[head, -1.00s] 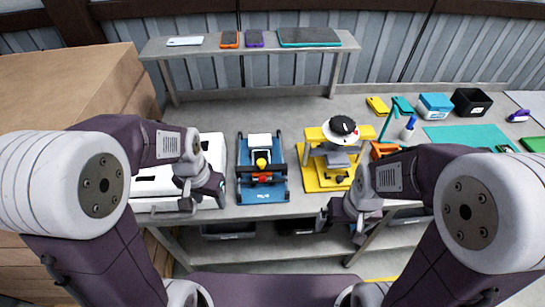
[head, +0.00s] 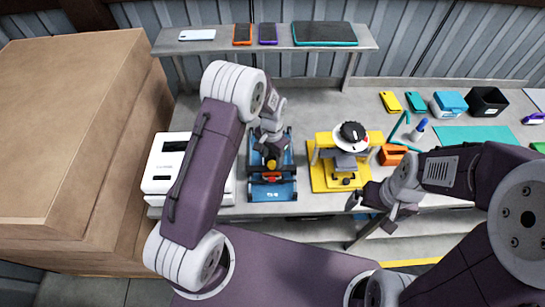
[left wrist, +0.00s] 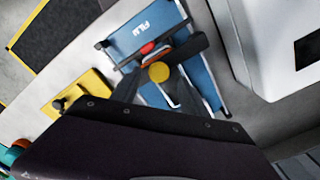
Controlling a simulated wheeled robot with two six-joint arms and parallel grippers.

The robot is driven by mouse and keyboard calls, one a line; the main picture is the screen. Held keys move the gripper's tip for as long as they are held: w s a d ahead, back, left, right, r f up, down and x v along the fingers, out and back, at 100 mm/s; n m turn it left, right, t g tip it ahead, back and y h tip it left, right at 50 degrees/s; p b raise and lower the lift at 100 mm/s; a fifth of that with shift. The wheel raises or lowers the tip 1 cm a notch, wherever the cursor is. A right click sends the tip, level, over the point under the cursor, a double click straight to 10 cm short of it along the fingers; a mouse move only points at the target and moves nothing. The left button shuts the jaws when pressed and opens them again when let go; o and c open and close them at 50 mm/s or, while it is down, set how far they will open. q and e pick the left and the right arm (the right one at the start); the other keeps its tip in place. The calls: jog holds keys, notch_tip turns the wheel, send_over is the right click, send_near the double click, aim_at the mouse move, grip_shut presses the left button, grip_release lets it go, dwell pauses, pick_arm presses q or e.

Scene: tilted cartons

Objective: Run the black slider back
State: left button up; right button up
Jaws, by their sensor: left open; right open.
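The blue fixture (head: 272,190) stands on the bench, with a black crosspiece (head: 287,172) across it that looks like the slider. A yellow knob (head: 271,164) and a red part sit at its middle. My left gripper (head: 270,153) is over the fixture from behind, fingers pointing down near the knob, and hides part of the slider. In the left wrist view, my left gripper (left wrist: 162,72) is open, with the yellow knob (left wrist: 159,72) showing between its dark fingers; contact cannot be told. My right gripper (head: 386,207) is open and empty by the bench's front edge.
A white machine (head: 160,165) stands close left of the fixture, under my left arm. A yellow fixture with a black-topped dial (head: 352,134) stands to the right. A raised shelf (head: 218,45) with phones and a tablet runs along the back. Large cartons (head: 70,120) stand at left.

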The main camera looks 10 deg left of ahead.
pick_arm(q)
jog(key=shift+f, duration=0.5)
jog(key=shift+s+f, duration=0.3)
jog(key=shift+s, duration=0.15)
jog(key=shift+w+f, duration=0.1)
jog(key=shift+w, duration=0.1)
grip_shut()
dwell(0.5)
